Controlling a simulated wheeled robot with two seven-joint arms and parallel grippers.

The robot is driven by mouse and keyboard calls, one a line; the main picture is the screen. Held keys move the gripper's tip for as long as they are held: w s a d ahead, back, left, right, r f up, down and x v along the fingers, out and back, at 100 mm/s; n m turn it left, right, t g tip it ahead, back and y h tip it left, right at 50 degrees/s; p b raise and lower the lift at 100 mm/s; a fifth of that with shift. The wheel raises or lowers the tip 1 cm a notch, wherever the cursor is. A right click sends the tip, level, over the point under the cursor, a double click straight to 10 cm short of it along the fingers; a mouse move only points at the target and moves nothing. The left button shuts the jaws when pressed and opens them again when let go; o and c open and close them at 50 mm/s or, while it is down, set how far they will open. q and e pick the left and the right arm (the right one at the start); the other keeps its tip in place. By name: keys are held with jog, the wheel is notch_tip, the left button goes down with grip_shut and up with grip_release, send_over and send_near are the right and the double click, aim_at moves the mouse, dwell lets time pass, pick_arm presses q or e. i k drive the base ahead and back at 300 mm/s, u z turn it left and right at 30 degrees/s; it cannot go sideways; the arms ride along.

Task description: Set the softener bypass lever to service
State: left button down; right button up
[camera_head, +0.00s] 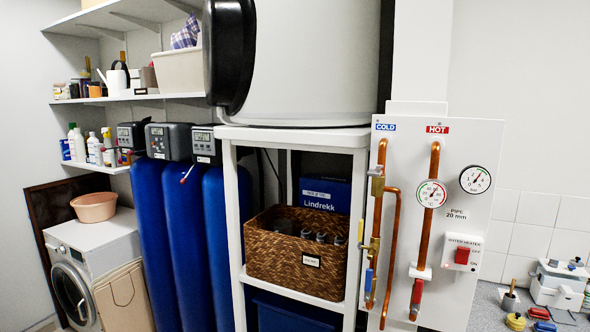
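Three tall blue filter vessels stand side by side at the left: a left one (152,235), a middle one (187,250) and a right one (217,245). Each has a dark control head with a small display: left head (131,135), middle head (168,141), right head (206,144). Neither of my grippers is in view.
A white rack (290,137) holding a large white tank (315,60) and a wicker basket (297,252) stands right of the vessels. A pipe panel (480,220) is further right. A washing machine (95,250) and shelves (125,98) are left.

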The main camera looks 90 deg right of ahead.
aim_at(183, 181)
jog(key=z, duration=0.25)
jog(key=k, duration=0.45)
jog(key=z, duration=1.45)
jog(key=i, duration=2.45)
jog(key=z, duration=0.45)
jog(key=i, duration=1.7)
jog(key=z, duration=1.1)
